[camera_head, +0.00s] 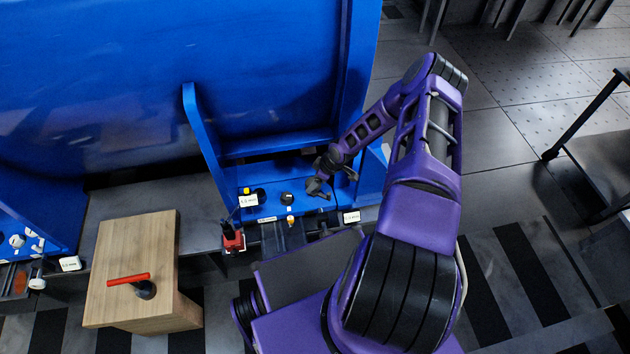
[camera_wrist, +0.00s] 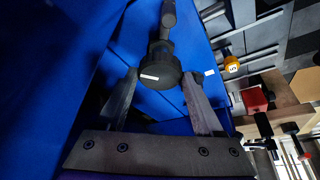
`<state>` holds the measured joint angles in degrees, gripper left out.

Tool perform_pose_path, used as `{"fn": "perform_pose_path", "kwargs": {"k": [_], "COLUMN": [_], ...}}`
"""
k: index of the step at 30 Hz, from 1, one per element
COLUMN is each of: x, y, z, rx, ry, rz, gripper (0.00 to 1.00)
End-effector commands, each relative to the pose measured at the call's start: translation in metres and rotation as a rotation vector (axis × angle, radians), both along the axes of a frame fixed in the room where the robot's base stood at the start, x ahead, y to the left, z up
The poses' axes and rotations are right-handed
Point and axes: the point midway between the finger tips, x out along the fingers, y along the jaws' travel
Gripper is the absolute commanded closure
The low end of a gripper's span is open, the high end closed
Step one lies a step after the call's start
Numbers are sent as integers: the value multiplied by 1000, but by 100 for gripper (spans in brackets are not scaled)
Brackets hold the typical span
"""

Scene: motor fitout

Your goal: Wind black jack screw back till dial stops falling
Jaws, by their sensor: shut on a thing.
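My gripper (camera_head: 318,188) is low over the blue motor foot (camera_head: 265,211), at its right part in the head view. In the wrist view its two grey fingers stand either side of a black round-headed part, the black jack screw (camera_wrist: 161,73), and are shut on it. A small white mark shows on its head, and a dark stem runs beyond it. In the head view my gripper hides most of this screw. A small yellow-rimmed round piece (camera_wrist: 231,64) is to the right in the wrist view; I cannot tell whether it is the dial, and no reading is legible.
A black knob (camera_head: 287,198) stands on the foot left of my gripper. A red block (camera_head: 232,240) stands at the foot's front left. A wooden box (camera_head: 135,255) with a red-handled tool (camera_head: 128,280) is further left. The blue upright plate (camera_head: 203,130) rises behind.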

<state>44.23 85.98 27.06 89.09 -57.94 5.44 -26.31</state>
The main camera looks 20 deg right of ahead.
Motion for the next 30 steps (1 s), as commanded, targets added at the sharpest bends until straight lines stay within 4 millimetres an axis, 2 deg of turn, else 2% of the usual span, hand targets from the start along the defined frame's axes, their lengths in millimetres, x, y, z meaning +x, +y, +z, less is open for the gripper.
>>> {"fn": "perform_pose_path", "kwargs": {"k": [14,15,19,30], "x": [1,1,1,0], "y": [-1,-1,-1,0], "z": [2,2,1,0], "rx": [0,0,1,-2], "ry": [-2,-2,-1,1], "rz": [11,11,11,1], "gripper": [87,26,3,1]}}
